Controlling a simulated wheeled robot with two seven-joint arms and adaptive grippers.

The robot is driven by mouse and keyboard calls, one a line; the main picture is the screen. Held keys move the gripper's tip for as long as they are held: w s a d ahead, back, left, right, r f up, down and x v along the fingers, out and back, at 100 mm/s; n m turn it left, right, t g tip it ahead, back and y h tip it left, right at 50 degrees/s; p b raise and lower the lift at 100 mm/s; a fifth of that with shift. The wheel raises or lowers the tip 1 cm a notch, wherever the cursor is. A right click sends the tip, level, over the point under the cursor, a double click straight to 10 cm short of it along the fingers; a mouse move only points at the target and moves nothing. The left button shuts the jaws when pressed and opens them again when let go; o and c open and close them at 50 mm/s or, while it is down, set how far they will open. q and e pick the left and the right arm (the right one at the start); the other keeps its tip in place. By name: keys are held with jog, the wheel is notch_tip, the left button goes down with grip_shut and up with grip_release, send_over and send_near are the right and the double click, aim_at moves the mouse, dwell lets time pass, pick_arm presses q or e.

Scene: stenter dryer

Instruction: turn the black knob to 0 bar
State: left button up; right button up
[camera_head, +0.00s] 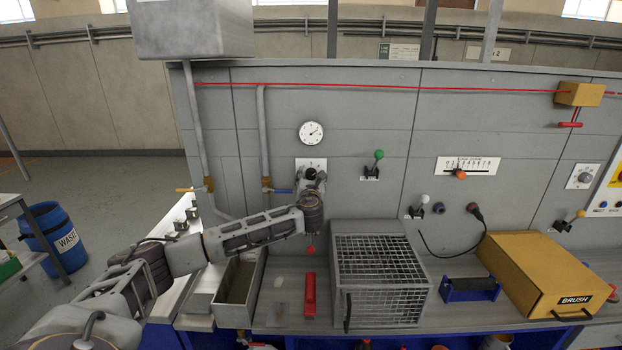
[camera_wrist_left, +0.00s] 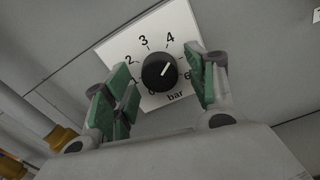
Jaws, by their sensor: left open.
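The black knob (camera_wrist_left: 160,71) sits on a white dial plate (camera_wrist_left: 158,104) marked with numbers and "bar". Its white line points up and to the right, between 4 and 6; a finger covers the mark between them. My left gripper (camera_wrist_left: 159,80) is open, with green-padded fingers on both sides of the knob and a gap visible around it. In the head view the knob (camera_head: 310,173) shows just above my left gripper (camera_head: 313,182), on the grey panel. A round white gauge (camera_head: 311,132) is above it. My right gripper is not in view.
A yellow-handled valve (camera_head: 190,189) and a blue-handled valve (camera_head: 279,191) stand left of the knob. A green-topped lever (camera_head: 378,156) is to the right. Below are a wire cage (camera_head: 378,280), a red-handled item (camera_head: 310,294) and a yellow brush box (camera_head: 535,275).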

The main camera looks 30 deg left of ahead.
pick_arm(q)
jog(key=shift+c, duration=0.5)
jog(key=c, duration=0.9)
jog(key=shift+c, duration=0.2)
